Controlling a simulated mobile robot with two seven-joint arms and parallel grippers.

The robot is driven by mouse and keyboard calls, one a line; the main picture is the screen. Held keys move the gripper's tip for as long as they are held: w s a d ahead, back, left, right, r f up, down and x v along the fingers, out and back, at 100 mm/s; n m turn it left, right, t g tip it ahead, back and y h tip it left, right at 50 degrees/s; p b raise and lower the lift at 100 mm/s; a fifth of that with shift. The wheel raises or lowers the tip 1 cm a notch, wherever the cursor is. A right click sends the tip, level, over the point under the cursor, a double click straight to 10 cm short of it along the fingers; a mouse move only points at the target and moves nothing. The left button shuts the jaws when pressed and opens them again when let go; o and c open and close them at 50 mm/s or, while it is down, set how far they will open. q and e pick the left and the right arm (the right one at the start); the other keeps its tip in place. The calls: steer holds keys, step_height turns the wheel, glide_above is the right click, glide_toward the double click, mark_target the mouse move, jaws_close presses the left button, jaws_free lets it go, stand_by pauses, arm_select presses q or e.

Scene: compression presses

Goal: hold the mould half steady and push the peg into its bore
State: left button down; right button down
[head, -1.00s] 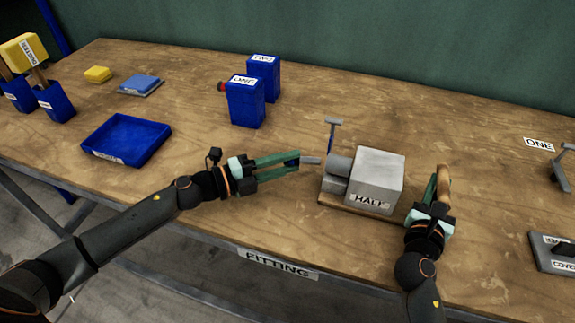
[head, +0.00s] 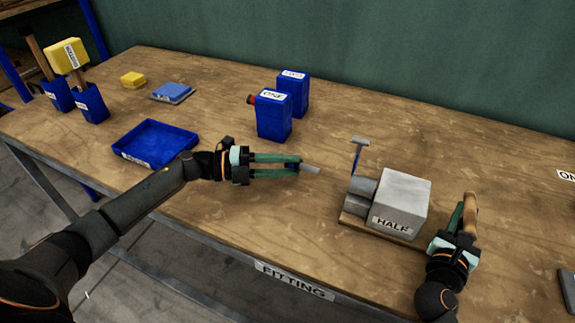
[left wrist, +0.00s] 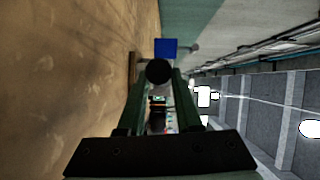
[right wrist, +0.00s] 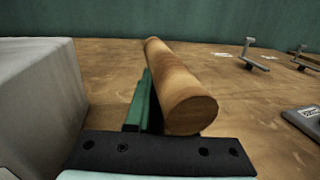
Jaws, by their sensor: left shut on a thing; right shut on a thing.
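The mould half (head: 405,195) is a grey block labelled HALF on a wooden base at the front of the bench. Grey cylindrical parts (head: 362,188) stick out of its left face; its bore opening cannot be made out. My left gripper (head: 297,164) is shut on the peg, whose grey end (head: 311,168) points right, with a clear gap to the mould half. In the left wrist view a dark round end (left wrist: 158,71) shows between the fingers. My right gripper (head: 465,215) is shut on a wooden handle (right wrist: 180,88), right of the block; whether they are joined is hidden.
Two blue containers (head: 273,117) stand further back. A blue tray (head: 155,143) lies behind the left arm. Bare bench separates the peg from the mould half.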

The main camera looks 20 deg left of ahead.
arm_select(q)
steer(key=shift+d, duration=2.9)
steer(key=shift+s+d, duration=0.1)
steer(key=shift+d, duration=2.7)
steer(key=c, duration=0.6)
jaws_free()
steer(key=shift+r, duration=0.1)
steer(key=shift+c, duration=0.2)
steer(key=shift+o, duration=0.6)
steer(key=shift+d, duration=0.1)
steer(key=shift+s, duration=0.1)
steer(key=v, duration=1.2)
